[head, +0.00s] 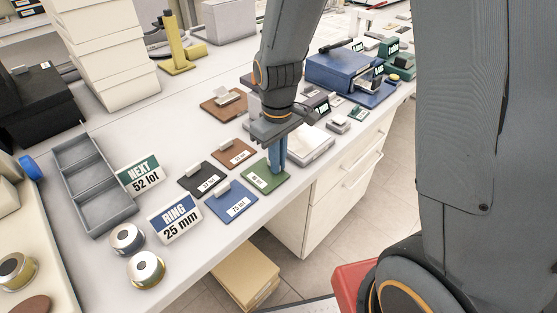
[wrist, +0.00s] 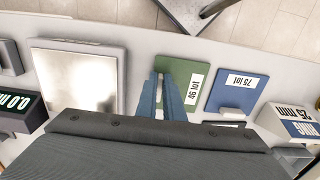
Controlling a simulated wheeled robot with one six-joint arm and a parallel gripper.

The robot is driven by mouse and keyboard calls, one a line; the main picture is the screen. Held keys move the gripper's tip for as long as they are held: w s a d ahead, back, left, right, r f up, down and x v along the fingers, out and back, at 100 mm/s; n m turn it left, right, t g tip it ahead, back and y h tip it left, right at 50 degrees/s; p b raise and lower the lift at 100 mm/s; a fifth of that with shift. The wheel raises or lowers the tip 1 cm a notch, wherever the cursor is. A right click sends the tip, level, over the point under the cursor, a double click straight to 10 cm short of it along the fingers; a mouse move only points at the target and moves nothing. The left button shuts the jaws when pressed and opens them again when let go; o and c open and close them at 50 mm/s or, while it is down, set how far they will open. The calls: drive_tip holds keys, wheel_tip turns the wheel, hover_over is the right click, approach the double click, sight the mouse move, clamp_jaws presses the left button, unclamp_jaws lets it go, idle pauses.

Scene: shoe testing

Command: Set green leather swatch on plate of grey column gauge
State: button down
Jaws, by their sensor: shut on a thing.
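The green leather swatch (head: 258,184) lies at the table's front edge, with a white label on it. It also shows in the wrist view (wrist: 180,69), where its label reads 46 lot. My gripper (head: 279,167) points down at the swatch's right part, shut on it. In the wrist view the two blue fingers (wrist: 160,98) stand close together over the swatch's left part. The swatch appears flat at table level. I cannot clearly pick out the grey column gauge; my arm hides part of the table behind it.
A blue swatch (head: 232,204), a black swatch (head: 201,180) and brown swatches (head: 235,153) lie close by on the left. A pale flat-topped device (head: 312,146) stands just right. A yellow column gauge (head: 176,46) and a white stack (head: 108,50) stand farther back.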

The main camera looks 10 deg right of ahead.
drive_tip(key=shift+f, duration=0.1)
drive_tip(key=c, duration=1.9)
unclamp_jaws()
